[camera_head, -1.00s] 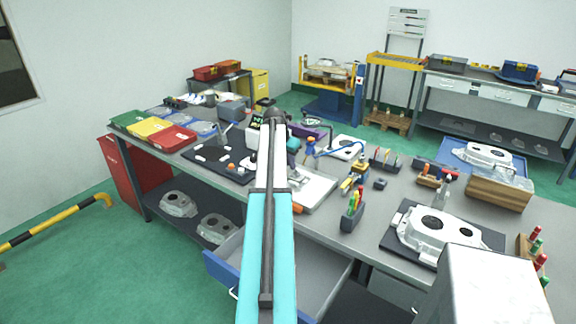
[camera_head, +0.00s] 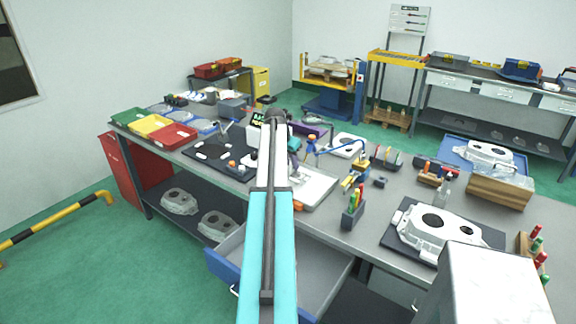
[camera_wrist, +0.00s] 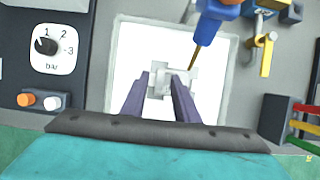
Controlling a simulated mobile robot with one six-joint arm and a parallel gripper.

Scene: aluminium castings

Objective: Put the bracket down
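The bracket (camera_wrist: 172,83) is a small light-grey metal piece in the wrist view. It lies between the tips of the two dark purple fingers of my gripper (camera_wrist: 162,86), which appear closed on it. Behind it is a bright white panel with a pale grey frame (camera_wrist: 119,60). In the head view, my gripper (camera_head: 296,172) is low over this white panel (camera_head: 318,188), partly hidden behind my arm. The bracket is too small to make out clearly there. Whether it touches the panel cannot be told.
A blue-handled tool (camera_wrist: 208,25) with a thin brass tip reaches over the panel close to the bracket. A dial box (camera_wrist: 52,52) stands left of the panel. A pen holder (camera_head: 352,216) is at right. A white casting (camera_head: 436,230) lies on a dark mat. An open drawer (camera_head: 225,268) juts out below.

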